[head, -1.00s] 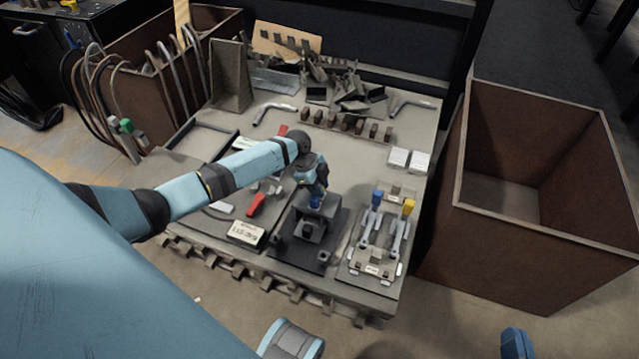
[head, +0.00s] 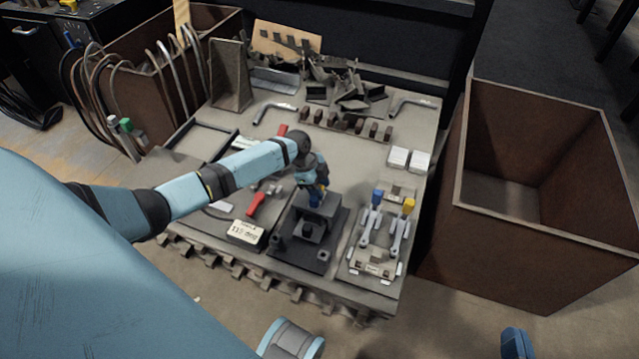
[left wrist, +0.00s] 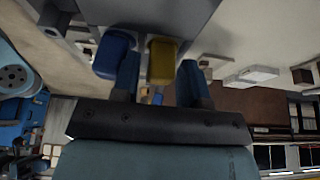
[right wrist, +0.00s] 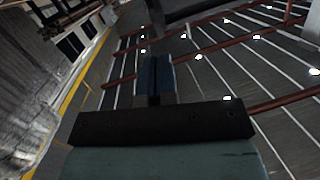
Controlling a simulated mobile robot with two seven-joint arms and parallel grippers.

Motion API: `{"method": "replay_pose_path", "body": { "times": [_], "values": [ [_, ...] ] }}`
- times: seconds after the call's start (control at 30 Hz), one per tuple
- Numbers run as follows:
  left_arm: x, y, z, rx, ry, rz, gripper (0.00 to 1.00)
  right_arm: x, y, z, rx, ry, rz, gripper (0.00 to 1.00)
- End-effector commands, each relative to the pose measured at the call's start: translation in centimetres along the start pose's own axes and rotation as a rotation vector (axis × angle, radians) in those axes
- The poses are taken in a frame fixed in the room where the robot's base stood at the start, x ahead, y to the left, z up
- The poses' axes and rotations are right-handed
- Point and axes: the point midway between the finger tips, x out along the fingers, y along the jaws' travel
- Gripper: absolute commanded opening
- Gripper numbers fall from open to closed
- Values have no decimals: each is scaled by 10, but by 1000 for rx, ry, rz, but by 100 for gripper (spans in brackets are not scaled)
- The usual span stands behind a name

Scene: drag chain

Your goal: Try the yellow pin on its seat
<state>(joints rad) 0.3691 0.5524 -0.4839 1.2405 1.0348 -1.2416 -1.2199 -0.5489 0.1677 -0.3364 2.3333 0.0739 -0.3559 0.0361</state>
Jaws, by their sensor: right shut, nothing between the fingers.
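The yellow pin (left wrist: 163,60) shows in the left wrist view between the fingers of my left gripper (left wrist: 160,75). The fingers look apart, with a narrow gap beside the pin; contact is unclear. A blue pin (left wrist: 112,56) stands beside it, partly behind one finger. Both pins are against the dark block (left wrist: 150,12); whether the yellow one is seated cannot be told. In the head view my left gripper (head: 319,187) is over the black fixture (head: 312,228). My right gripper (right wrist: 157,78) is shut and empty, away from the table.
Toggle clamps with blue (head: 377,196) and yellow (head: 408,206) handles stand right of the fixture. White blocks (head: 398,157) and a row of small brown blocks (head: 346,122) lie behind. A red-handled tool (head: 256,203) lies left. A large brown bin (head: 500,215) stands right of the table.

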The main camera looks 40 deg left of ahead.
Motion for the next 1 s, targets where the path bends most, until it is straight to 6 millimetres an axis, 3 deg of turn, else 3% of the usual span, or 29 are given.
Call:
{"method": "replay_pose_path", "body": {
  "times": [0.37, 0.47, 0.67, 0.7, 1.0],
  "values": [
    [1, 1, 0, 0, -1, 4, 55, 0, -1, -3, 1, 10, -3, 0],
    [1, 2, 0, 0, -1, 4, 55, 1, -4, -13, 4, 43, -14, 0],
    [2, 2, 0, 0, -1, 6, 55, 0, -19, -53, 20, 174, -62, 0],
    [-7, 1, 0, 0, -2, 3, 55, -1, -20, -57, 22, 175, -62, 0],
    [-86, 0, -1, 1, -2, -1, 55, -6, 1, -14, -4, -45, 15, 0]
  ]
}}
